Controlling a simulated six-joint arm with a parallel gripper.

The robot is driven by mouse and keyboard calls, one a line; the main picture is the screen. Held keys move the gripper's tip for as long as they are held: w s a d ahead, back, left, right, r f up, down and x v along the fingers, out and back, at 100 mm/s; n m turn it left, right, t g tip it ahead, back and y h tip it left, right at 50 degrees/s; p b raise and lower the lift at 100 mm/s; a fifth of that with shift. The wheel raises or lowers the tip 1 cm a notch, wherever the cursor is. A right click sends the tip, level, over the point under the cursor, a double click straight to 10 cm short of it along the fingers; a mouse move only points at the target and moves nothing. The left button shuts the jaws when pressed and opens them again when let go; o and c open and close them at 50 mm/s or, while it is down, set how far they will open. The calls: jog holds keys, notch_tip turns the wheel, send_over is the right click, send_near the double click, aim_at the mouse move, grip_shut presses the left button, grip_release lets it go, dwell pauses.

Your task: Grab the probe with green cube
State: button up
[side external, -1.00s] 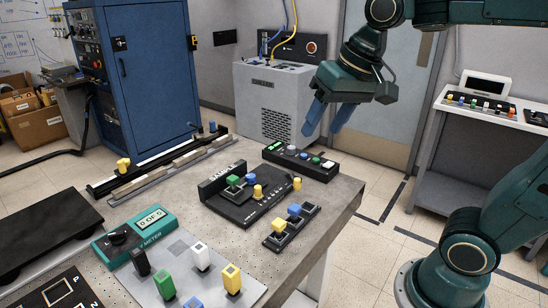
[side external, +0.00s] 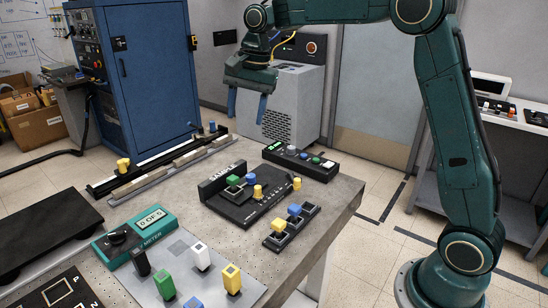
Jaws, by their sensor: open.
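The probe with the green cube (side external: 165,284) stands on a light grey plate (side external: 177,250) at the front of the table. On the same plate are a black-topped probe (side external: 140,261), a white one (side external: 201,256), a yellow one (side external: 232,278) and a blue one (side external: 193,303), partly cut off by the lower edge. My gripper (side external: 247,108) is open and empty, its two blue fingers pointing down. It is high above the back of the table, far behind and above the green cube.
A teal meter (side external: 136,235) lies beside the plate. A black fixture (side external: 243,196) with coloured cubes, a small block row (side external: 291,227) and a button box (side external: 300,160) stand farther back. A rail (side external: 160,168) runs along the back left. A dark platform (side external: 40,232) is at left.

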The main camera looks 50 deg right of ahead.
aim_at(233, 177)
jog(key=w+d+f+m+g, duration=0.1)
jog(key=w+d+f+m, duration=0.3)
jog(key=w+f, duration=0.5)
notch_tip(233, 177, down, 3)
jog(key=shift+w+d+r+m+g, duration=0.15)
jog(key=shift+w+m+g, duration=0.15)
jog(key=shift+m, duration=0.3)
jog(key=shift+a+f, duration=0.2)
jog(key=shift+f, duration=1.25)
jog(key=shift+a+f, duration=0.15)
jog(key=shift+f, duration=1.25)
jog(key=shift+a+f, duration=0.2)
jog(key=shift+f, duration=1.25)
jog(key=shift+a+f, duration=0.15)
jog(key=shift+f, duration=1.15)
jog(key=shift+a+f, duration=0.1)
jog(key=shift+f, duration=1.15)
jog(key=c, duration=1.1)
